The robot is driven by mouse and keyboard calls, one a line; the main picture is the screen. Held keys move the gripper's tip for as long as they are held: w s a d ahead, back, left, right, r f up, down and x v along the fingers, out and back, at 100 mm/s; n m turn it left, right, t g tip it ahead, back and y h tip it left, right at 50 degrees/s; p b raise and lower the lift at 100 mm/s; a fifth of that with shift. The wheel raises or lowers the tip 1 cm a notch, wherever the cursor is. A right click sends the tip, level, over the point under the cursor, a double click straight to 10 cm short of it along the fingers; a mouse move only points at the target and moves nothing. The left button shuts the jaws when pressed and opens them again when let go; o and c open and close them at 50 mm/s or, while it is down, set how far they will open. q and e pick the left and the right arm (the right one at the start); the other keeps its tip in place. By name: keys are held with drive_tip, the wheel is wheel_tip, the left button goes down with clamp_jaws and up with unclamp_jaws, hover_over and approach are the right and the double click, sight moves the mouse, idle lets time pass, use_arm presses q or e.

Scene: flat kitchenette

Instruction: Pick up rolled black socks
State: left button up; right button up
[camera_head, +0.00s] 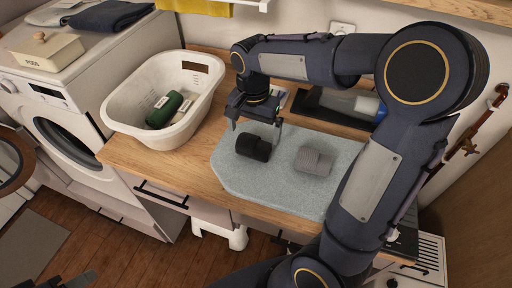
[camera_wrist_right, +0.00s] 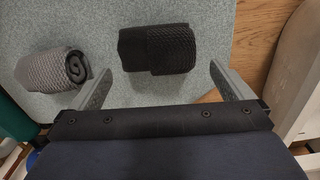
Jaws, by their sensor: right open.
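The rolled black socks (camera_head: 254,147) lie on the grey speckled mat (camera_head: 235,180) on the counter. In the right wrist view the black socks (camera_wrist_right: 158,48) lie just past the fingertips, roughly centred between them. My right gripper (camera_head: 255,130) is open and empty, pointing down above the black socks; in its wrist view the gripper (camera_wrist_right: 160,70) has its fingers spread wider than the roll. Rolled grey socks (camera_head: 313,160) lie to the right on the mat. A dark part of my left gripper (camera_head: 65,281) shows at the bottom left edge, mostly cut off.
A white laundry basket (camera_head: 203,104) holding a dark green rolled item (camera_head: 165,109) stands left of the mat. A dark tray (camera_head: 330,108) with bottles lies behind, under my right arm. A washing machine with a box (camera_head: 45,52) stands at the left. The mat's front is clear.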

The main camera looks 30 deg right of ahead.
sight(255, 140)
drive_tip(key=f, duration=0.3)
drive_tip(key=s+f+p, duration=0.1)
drive_tip(key=f, duration=0.1)
drive_tip(key=shift+a+f, duration=0.1)
drive_tip(key=shift+f, duration=0.15)
drive_tip(key=shift+w+f, duration=0.1)
drive_tip(key=shift+f, duration=0.25)
drive_tip(key=shift+c, duration=0.4)
drive_tip(key=c, duration=0.9)
drive_tip(key=shift+r, duration=0.15)
